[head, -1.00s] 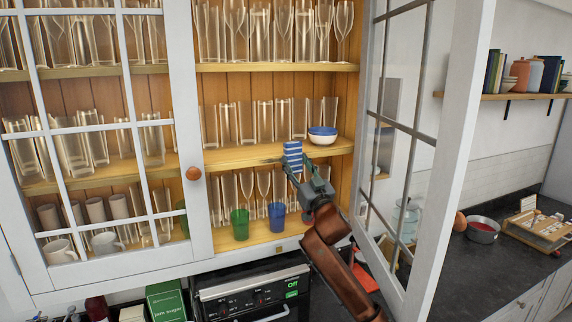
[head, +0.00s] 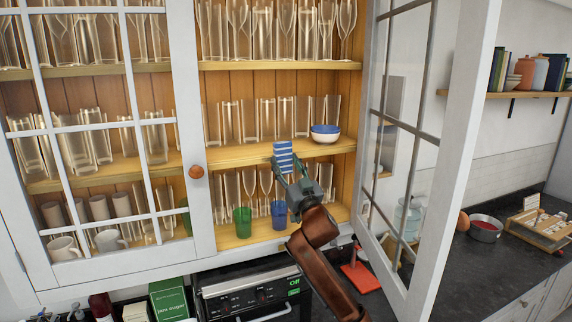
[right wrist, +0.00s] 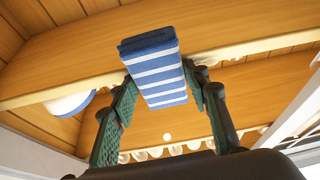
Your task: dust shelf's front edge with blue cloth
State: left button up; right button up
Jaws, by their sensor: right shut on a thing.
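The blue cloth, with white stripes, is a folded pad (head: 283,157) that stands upright from my right gripper (head: 287,178). It also shows in the right wrist view (right wrist: 155,72), clamped between the two fingers. My right gripper is shut on its lower part. The cloth is at the front edge of the middle shelf (head: 235,161), a little right of the centre of the open bay. It overlaps the edge in both views; I cannot tell whether it touches. My left gripper is not in view.
A blue and white bowl (head: 325,133) stands on the middle shelf, right of the cloth. Glasses line the shelves. A green tumbler (head: 243,222) and blue tumbler (head: 279,213) stand below. The open glazed door (head: 440,150) is close on the right.

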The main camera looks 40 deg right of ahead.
jog(key=shift+w+a, duration=0.3)
jog(key=shift+a, duration=0.85)
jog(key=shift+w+a, duration=0.25)
jog(key=shift+a, duration=0.9)
jog(key=shift+w+a, duration=0.3)
jog(key=shift+a, duration=0.85)
jog(key=shift+s, duration=0.1)
jog(key=shift+s+a+p, duration=0.1)
jog(key=shift+s+a, duration=0.1)
jog(key=shift+s, duration=0.75)
jog(key=shift+s+a+p, duration=0.15)
jog(key=shift+s+a, duration=0.1)
jog(key=shift+s, duration=0.7)
jog(key=shift+s+a+p, duration=0.1)
jog(key=shift+s+a, duration=0.1)
jog(key=shift+s, duration=0.75)
jog(key=s, duration=0.2)
jog(key=shift+s+a, duration=0.35)
jog(key=shift+s, duration=0.05)
